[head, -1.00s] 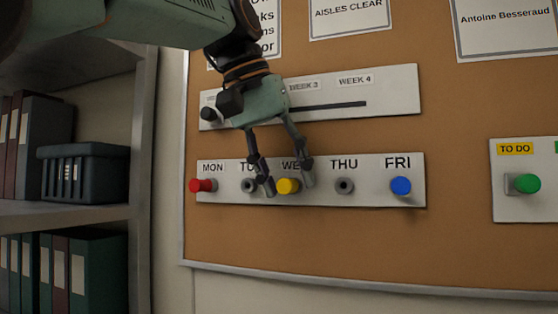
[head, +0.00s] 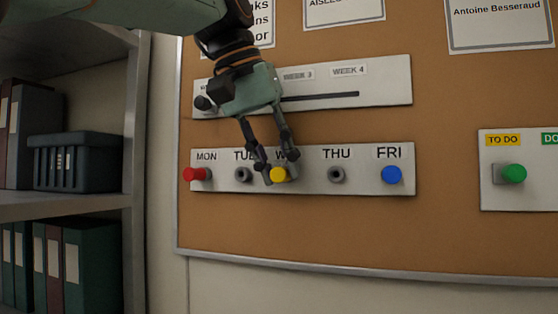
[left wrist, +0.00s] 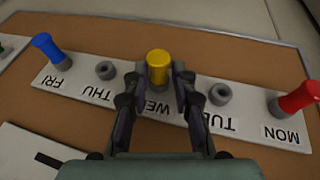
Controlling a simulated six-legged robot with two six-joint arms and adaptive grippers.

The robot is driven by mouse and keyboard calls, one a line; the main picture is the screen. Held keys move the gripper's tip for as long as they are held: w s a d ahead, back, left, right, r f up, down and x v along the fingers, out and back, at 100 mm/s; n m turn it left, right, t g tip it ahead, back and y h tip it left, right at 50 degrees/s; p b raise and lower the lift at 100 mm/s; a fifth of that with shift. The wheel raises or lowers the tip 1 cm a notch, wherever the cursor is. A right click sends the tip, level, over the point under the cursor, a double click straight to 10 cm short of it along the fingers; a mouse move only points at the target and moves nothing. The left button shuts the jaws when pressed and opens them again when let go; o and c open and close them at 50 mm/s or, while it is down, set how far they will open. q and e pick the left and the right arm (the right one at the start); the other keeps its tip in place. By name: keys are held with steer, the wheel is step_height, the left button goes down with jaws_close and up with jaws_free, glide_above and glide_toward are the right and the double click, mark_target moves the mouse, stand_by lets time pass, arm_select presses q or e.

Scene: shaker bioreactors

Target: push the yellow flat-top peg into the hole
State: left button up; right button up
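The yellow flat-top peg (head: 280,174) sticks out of the white day board (head: 310,184) at the WED position. It also shows in the left wrist view (left wrist: 158,66), standing out from its socket. My left gripper (head: 279,168) is at this peg, one finger on each side. In the left wrist view the fingertips (left wrist: 159,74) close in against the sides of the peg, and it looks held between them. The fingers partly cover the WED label and the peg's base. My right gripper is not in view.
A red peg (head: 197,174) at MON and a blue peg (head: 391,174) at FRI flank empty sockets at TUE (head: 243,174) and THU (head: 336,174). A week slider board (head: 385,82) is above. A green knob (head: 514,173) is at right, shelves (head: 75,207) at left.

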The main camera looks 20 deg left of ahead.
arm_select(q)
steer(key=o, duration=0.3)
steer(key=shift+s+d+r, duration=0.1)
steer(key=shift+s+r, duration=0.05)
steer(key=shift+s, duration=0.25)
steer(key=shift+w, duration=0.35)
steer(key=shift+a+r, duration=0.15)
steer(key=shift+a, duration=0.05)
steer(key=p+v, duration=0.1)
steer(key=v, duration=0.6)
steer(key=shift+s+r+p, duration=0.1)
steer(key=shift+s+p, duration=0.05)
steer(key=shift+p, duration=0.2)
steer(key=shift+s, duration=0.2)
